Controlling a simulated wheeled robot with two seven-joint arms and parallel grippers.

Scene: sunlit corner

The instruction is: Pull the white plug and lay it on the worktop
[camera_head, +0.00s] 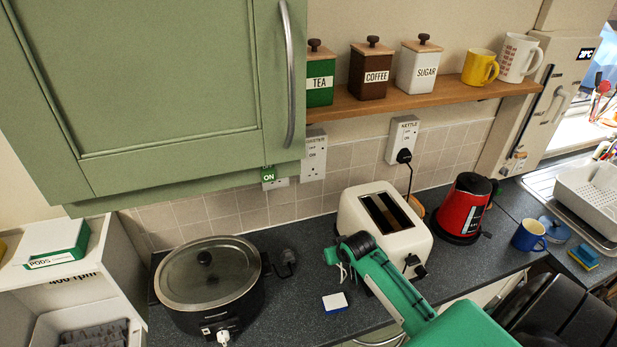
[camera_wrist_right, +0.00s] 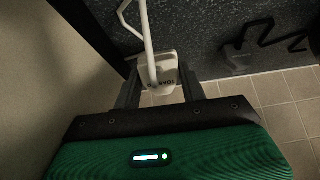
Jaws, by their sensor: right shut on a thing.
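My right gripper (camera_wrist_right: 160,88) is shut on a white plug (camera_wrist_right: 166,75), which sits between the two fingers with its white cord (camera_wrist_right: 147,32) running up in the wrist view. In the head view, my right gripper (camera_head: 352,248) is left of the cream toaster (camera_head: 370,205), above the worktop (camera_head: 300,325). The gripper hides the plug there; only some white cord shows below it. The wall socket behind, with a label (camera_head: 314,150), shows no plug in it. Whether the plug touches the worktop I cannot tell. My left gripper is not in view.
A slow cooker (camera_head: 207,275) stands left, a black plug (camera_head: 287,262) beside it. A small white-and-blue block (camera_head: 335,302) lies in front. The red kettle (camera_head: 466,208) stands right of the toaster. The worktop between cooker and block is bare.

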